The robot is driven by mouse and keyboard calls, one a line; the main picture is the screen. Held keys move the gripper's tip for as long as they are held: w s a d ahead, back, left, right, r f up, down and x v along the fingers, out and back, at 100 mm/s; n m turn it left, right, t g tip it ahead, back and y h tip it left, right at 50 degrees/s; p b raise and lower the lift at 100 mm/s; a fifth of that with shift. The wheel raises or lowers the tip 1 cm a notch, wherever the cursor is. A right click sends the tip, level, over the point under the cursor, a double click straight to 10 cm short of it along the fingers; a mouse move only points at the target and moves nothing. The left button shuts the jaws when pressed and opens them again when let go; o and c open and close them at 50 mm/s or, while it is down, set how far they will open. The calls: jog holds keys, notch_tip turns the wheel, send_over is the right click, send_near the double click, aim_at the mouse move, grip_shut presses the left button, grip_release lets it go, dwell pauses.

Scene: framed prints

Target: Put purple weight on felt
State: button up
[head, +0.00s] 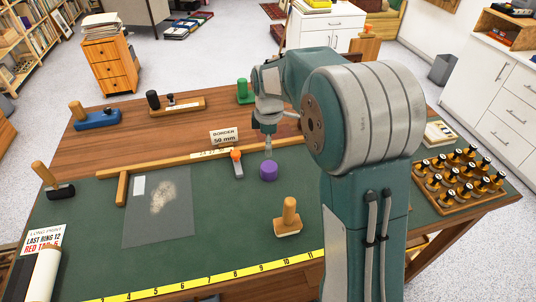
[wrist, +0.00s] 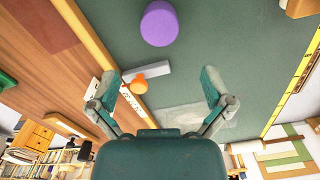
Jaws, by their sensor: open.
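The purple weight (head: 268,171) is a short round cylinder standing on the green felt-like surface (head: 225,262) of the table. In the wrist view the purple weight (wrist: 159,23) is at the top, beyond the fingertips and not between them. My gripper (head: 268,151) is just above and behind the weight in the head view, apart from it as far as I can tell. In the wrist view my gripper (wrist: 164,88) has its two fingers spread wide with nothing held. I cannot tell whether the felt is this green surface or another piece.
A grey sheet (head: 180,225) with a pale patch lies left of the weight. An orange-knobbed tool (head: 237,160) lies close by, before a wooden rail (head: 185,160) and a "BORDER 50 mm" sign (head: 224,137). A wooden-handled block (head: 288,222) stands in front; a stamp rack (head: 460,182) is right.

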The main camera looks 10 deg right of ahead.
jog(key=shift+r, duration=0.3)
jog(key=s+r+m+t, duration=0.2)
jog(key=s+m, duration=0.3)
jog(key=s, duration=0.4)
jog(key=s+r+m+t, duration=0.1)
jog(key=s+r+m, duration=0.4)
jog(key=s, duration=0.4)
jog(key=s+r+m+t, duration=0.2)
jog(key=s+m, duration=0.3)
jog(key=s, duration=0.4)
jog(key=shift+d+r+t, duration=0.25)
jog(key=shift+r+t, duration=0.05)
jog(key=shift+r, duration=0.5)
